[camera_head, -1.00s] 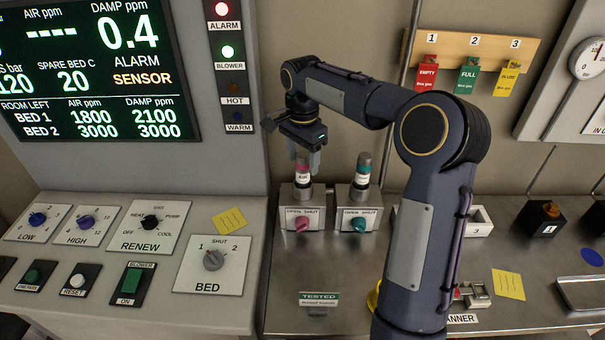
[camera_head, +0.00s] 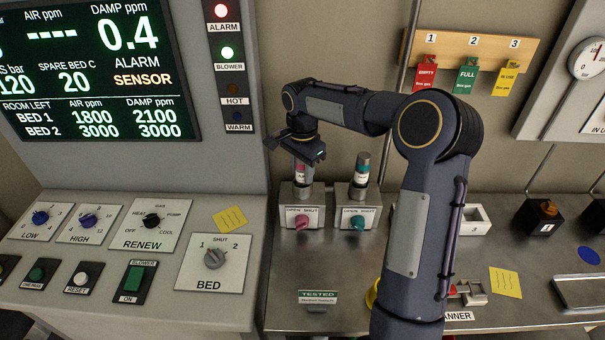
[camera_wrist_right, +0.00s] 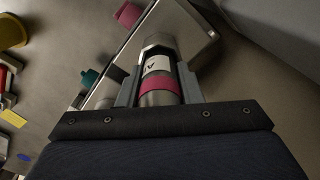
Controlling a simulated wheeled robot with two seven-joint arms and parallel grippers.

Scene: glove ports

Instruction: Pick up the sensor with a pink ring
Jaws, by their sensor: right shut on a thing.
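The sensor with a pink ring (camera_wrist_right: 158,87) is a short upright cylinder with a white label and a metal body. In the head view the sensor (camera_head: 303,178) stands in the left grey valve block (camera_head: 301,194), which has a pink knob (camera_head: 302,222). My right gripper (camera_head: 304,160) is over it from above, and the wrist view shows its two fingers (camera_wrist_right: 160,76) shut on either side of the sensor. The gripper hides the sensor's top in the head view. My left gripper is not in view.
A teal-ringed sensor (camera_head: 361,170) stands close to the right in a second block with a teal knob (camera_head: 358,222). A control panel (camera_head: 150,320) lies to the left. A "TESTED" sign (camera_head: 318,297) stands on the metal bench in front, with bare bench around it.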

